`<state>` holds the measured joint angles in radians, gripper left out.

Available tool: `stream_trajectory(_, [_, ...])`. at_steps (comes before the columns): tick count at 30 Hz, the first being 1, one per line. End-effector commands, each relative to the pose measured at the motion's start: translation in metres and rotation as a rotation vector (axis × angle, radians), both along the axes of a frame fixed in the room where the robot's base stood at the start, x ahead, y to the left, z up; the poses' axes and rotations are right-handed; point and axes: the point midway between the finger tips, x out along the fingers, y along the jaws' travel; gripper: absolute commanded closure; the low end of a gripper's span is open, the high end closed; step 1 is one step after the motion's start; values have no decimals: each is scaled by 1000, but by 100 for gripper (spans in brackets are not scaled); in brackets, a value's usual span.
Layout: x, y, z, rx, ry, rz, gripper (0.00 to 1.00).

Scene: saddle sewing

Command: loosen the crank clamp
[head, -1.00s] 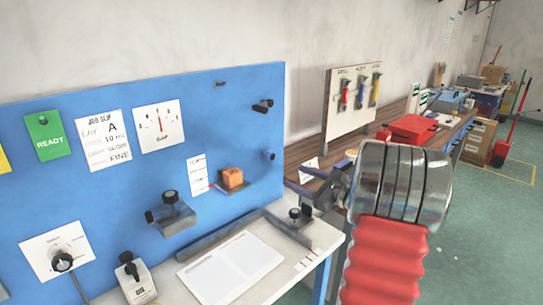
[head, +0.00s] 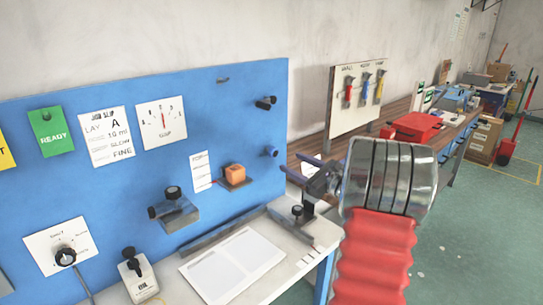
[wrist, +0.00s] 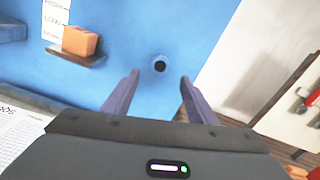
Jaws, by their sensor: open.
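I cannot tell for sure which fitting is the crank clamp. A dark block with a black knob (head: 172,206) sits on the blue panel. A smaller black-knobbed fitting (head: 297,212) stands at the right end of the white bench. A short blue peg with a dark round end (head: 271,151) sticks out of the panel; in the wrist view this peg (wrist: 160,64) lies between my fingertips, apart from both. My gripper (head: 291,164) is open and empty, its fingers pointing at the panel's right part. My arm hides what lies behind it.
An orange block (head: 235,172) rests on a small shelf left of the peg. A dark peg (head: 265,102) is higher up. A white sheet (head: 232,264) lies on the bench. A tool board (head: 357,95) and red box (head: 415,126) stand beyond.

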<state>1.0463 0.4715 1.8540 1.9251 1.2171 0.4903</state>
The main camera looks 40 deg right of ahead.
Motion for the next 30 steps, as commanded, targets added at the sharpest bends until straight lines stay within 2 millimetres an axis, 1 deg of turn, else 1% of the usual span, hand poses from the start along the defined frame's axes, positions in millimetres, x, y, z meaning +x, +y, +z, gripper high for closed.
stream_trajectory(1, [9, 1, 0, 0, 0, 2, 48])
stream_trajectory(6, [35, 2, 0, 0, 0, 2, 48])
stream_trajectory(15, [81, 3, 0, 1, -1, 1, 48])
stream_trajectory(18, [92, 2, -1, 0, 1, 0, 48])
stream_trajectory(23, [103, 2, 0, 0, 0, 0, 48])
stream_trajectory(30, [104, 2, 0, 0, -1, -2, 48])
